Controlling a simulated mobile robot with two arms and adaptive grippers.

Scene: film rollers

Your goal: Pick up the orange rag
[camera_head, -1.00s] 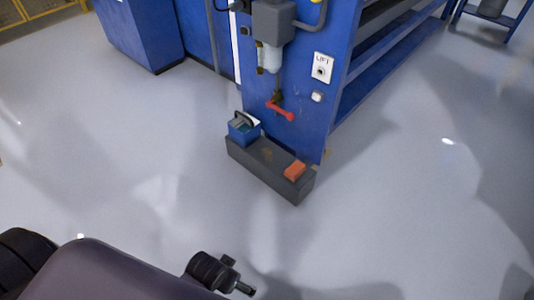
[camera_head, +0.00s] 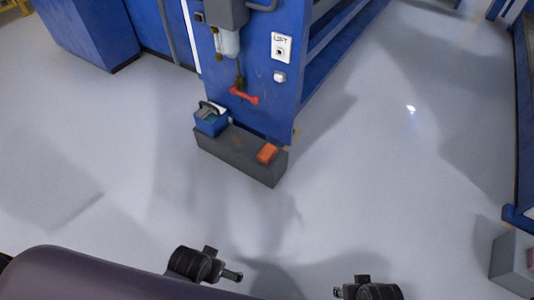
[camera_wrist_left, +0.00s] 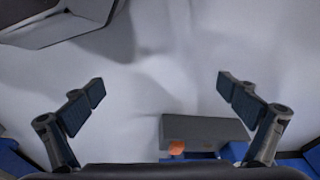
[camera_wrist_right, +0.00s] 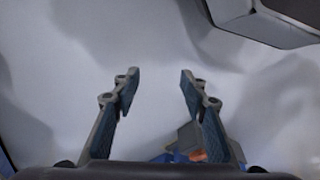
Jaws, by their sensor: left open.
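The orange rag (camera_head: 267,153) lies on the right end of the top of a low dark grey block (camera_head: 240,152) on the floor, in front of a blue machine. It also shows small near the bottom of the left wrist view (camera_wrist_left: 176,147) and partly behind a finger in the right wrist view (camera_wrist_right: 198,156). My left gripper (camera_wrist_left: 160,88) is open and empty, its fingers wide apart. My right gripper (camera_wrist_right: 160,76) is open and empty, its fingers less far apart. Both grippers are apart from the rag; only dark parts of my arms show at the bottom of the head view.
A blue container (camera_head: 210,121) with a dark handle stands on the block's left end. The blue machine (camera_head: 262,75) rises behind, with a red lever (camera_head: 244,96). A grey box (camera_head: 512,262) and blue frame stand at right. The floor before the block is clear.

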